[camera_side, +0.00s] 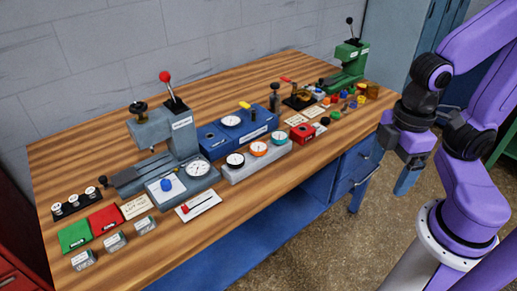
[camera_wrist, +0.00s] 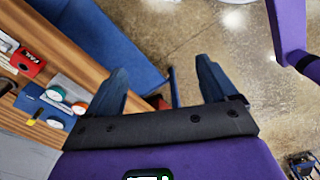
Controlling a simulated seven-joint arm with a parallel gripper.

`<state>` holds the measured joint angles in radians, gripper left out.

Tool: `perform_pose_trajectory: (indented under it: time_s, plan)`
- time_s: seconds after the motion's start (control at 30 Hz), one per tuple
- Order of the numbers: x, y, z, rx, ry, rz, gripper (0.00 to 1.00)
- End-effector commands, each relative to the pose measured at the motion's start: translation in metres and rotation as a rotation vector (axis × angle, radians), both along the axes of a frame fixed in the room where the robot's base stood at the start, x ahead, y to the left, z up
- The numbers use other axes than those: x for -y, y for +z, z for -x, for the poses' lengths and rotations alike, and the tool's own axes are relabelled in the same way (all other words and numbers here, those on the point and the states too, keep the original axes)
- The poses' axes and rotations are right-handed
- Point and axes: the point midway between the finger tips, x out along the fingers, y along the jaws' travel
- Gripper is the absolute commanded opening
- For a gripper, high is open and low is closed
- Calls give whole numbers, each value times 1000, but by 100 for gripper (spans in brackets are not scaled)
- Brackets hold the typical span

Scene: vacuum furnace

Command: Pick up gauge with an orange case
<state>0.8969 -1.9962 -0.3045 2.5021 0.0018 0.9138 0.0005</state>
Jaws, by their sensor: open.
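In the side view my gripper (camera_side: 407,172) is well right of the gauges.
A blue fixture (camera_side: 235,130) stands behind the gauges, and a grey press with a red-knobbed lever (camera_side: 166,138) stands to their left. Small colourful parts and a green press (camera_side: 347,66) are farther right. Open floor lies beside the bench.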

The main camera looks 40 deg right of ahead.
Motion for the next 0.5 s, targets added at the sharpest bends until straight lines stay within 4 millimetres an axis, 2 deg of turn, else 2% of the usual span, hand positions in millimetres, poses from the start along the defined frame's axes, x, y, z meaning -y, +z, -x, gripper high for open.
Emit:
perform_pose_trajectory:
  time_s: [0.3, 0.37, 0.5]
  plan:
    - [-3, 1, -4, 0, 2, 0, 87]
    - [-7, 3, -11, 0, 6, 2, 87]
    - [-26, 12, -43, 2, 33, 5, 87]
